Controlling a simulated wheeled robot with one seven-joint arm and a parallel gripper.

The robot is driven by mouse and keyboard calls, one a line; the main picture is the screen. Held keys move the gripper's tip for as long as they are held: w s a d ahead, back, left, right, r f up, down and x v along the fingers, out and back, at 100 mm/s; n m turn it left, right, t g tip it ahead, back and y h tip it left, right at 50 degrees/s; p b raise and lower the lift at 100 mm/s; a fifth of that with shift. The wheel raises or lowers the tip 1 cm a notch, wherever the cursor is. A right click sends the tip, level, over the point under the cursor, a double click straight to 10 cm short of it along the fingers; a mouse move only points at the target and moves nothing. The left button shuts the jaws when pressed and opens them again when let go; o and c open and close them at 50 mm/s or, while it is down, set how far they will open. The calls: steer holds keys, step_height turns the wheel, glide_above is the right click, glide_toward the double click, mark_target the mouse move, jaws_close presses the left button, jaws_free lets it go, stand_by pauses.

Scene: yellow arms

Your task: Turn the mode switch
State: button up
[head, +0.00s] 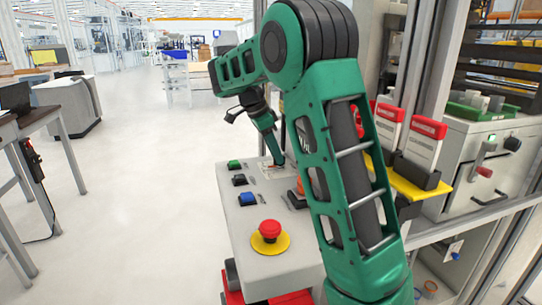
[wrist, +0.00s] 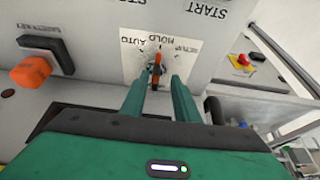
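The mode switch (wrist: 157,64) is an orange knob on a white plate (wrist: 186,59) printed upside down with AUTO, SETUP and a middle word that seems to read MOLD. The knob points roughly along the line between the fingers, towards the middle word. My gripper (wrist: 158,83) is open, with one green finger on each side of the knob's line and a gap on both sides. Whether the fingertips reach past the knob is hard to tell. In the head view my gripper (head: 272,150) is small, over the far end of the grey control box (head: 248,219); the knob is mostly hidden there.
A red emergency button (head: 269,229) on a yellow disc and green, black and blue buttons (head: 247,198) sit on the box. In the wrist view, an orange switch (wrist: 31,72) labelled as a safety key is at left. A yellow shelf (head: 405,183) stands at right.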

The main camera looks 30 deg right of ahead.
steer(key=shift+s, duration=0.1)
steer(key=shift+r, duration=0.1)
steer(key=v, duration=1)
steer(key=shift+a+r, duration=0.2)
steer(key=shift+d+f, duration=0.1)
stand_by(0.5)
steer(key=shift+x, duration=4.7)
steer(key=shift+s+d+f, duration=0.3)
steer(key=shift+f, duration=0.2)
steer(key=shift+a, duration=0.1)
